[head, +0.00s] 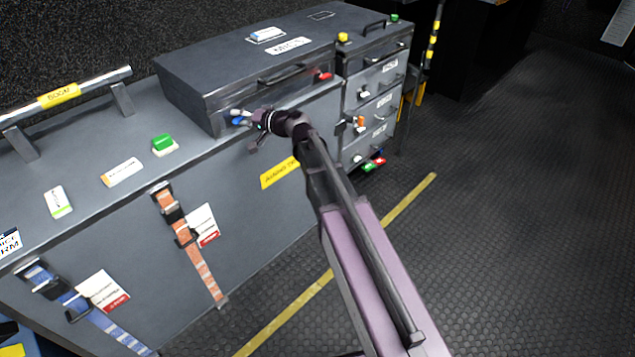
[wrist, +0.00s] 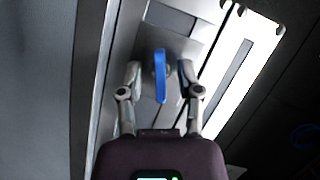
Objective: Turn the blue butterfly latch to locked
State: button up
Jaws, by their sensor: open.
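The blue butterfly latch (wrist: 160,76) shows in the wrist view as an upright blue wing on a grey metal plate, between my gripper's fingers. My gripper (wrist: 158,82) is open, with one finger on each side of the latch and a visible gap to each. In the head view the blue latch (head: 238,121) is a small patch on the front of the dark grey case (head: 215,90), at its left end. My gripper (head: 243,130) is right at it there, and partly hides it. I cannot read any locked mark.
A red latch (head: 324,76) sits farther right on the case front, near the black handle (head: 280,73). A green-topped block (head: 163,143) stands on the counter to the left. A drawer unit (head: 375,90) stands at the right. The floor (head: 480,200) is open.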

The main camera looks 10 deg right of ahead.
jog(key=n+p, duration=0.1)
jog(key=n+h, duration=0.1)
jog(key=n+h+p, duration=0.1)
jog(key=n, duration=0.1)
jog(key=shift+s+a+r+p, duration=0.1)
jog(key=shift+r+p, duration=0.15)
jog(key=shift+p, duration=0.1)
jog(key=n+t+h+p, duration=0.1)
jog(key=n+h, duration=0.1)
jog(key=n, duration=0.1)
jog(key=shift+n+h, duration=0.3)
jog(key=shift+n, duration=0.1)
jog(key=shift+s+d+r+p, duration=0.1)
jog(key=shift+s+d+p, duration=0.15)
jog(key=shift+p, duration=0.2)
jog(key=p+v, duration=0.5)
jog(key=v, duration=0.8)
jog(key=s+d+f+m+g+h+b, duration=0.1)
jog(key=s+d+f+g+h+b, duration=0.1)
jog(key=f, duration=0.6)
jog(key=s+d+f+m+g+h+b, duration=0.2)
jog(key=s+d+f+g+h, duration=0.3)
jog(key=s, duration=0.6)
jog(key=shift+s+d+f+g+b, duration=0.3)
jog(key=shift+d+f+g+b, duration=0.5)
jog(key=shift+d+f, duration=1.15)
jog(key=shift+d+r, duration=0.3)
jog(key=shift+r, duration=0.05)
